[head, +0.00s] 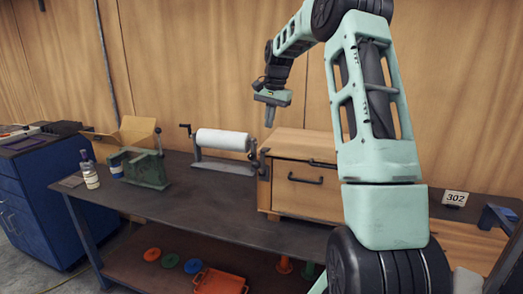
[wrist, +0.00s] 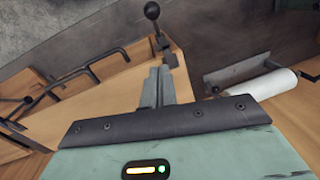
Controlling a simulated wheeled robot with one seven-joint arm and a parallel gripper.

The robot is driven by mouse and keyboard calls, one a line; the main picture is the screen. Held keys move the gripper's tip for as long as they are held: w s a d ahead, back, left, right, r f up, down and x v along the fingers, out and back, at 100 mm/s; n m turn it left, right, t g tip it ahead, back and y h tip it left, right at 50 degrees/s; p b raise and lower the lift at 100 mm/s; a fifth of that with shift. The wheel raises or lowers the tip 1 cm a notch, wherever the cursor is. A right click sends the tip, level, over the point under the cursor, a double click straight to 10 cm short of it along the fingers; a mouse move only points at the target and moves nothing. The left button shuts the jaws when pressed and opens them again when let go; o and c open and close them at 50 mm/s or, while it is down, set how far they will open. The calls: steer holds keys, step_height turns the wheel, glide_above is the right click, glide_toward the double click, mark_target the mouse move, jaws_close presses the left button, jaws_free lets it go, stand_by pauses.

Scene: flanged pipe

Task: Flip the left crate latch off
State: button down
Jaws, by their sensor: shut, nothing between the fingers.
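The wooden crate (head: 294,198) stands on the dark workbench, partly hidden behind my arm in the head view. Its left latch (head: 256,160) is a small dark lever with a ball knob at the crate's left front corner. In the wrist view the left latch (wrist: 163,38) stands out past the crate's edge, just beyond my fingertips. A dark bar handle (head: 305,179) is on the crate's front. My gripper (head: 269,121) is shut and empty, pointing down above the crate's left end, apart from the latch. Its fingers also show in the wrist view (wrist: 157,86).
A white roll on a stand (head: 222,140) is left of the crate. A green vise (head: 140,168), a cardboard box (head: 136,131) and a bottle (head: 90,172) stand farther left. The bench top (head: 205,206) in front is clear.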

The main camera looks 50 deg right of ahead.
steer(key=shift+d, duration=0.2)
steer(key=a+f+p, duration=0.3)
steer(key=f+p, duration=0.2)
steer(key=f, duration=0.7)
steer(key=shift+w+a+f, duration=0.2)
steer(key=shift+w+f, duration=0.15)
steer(key=shift+w, duration=0.1)
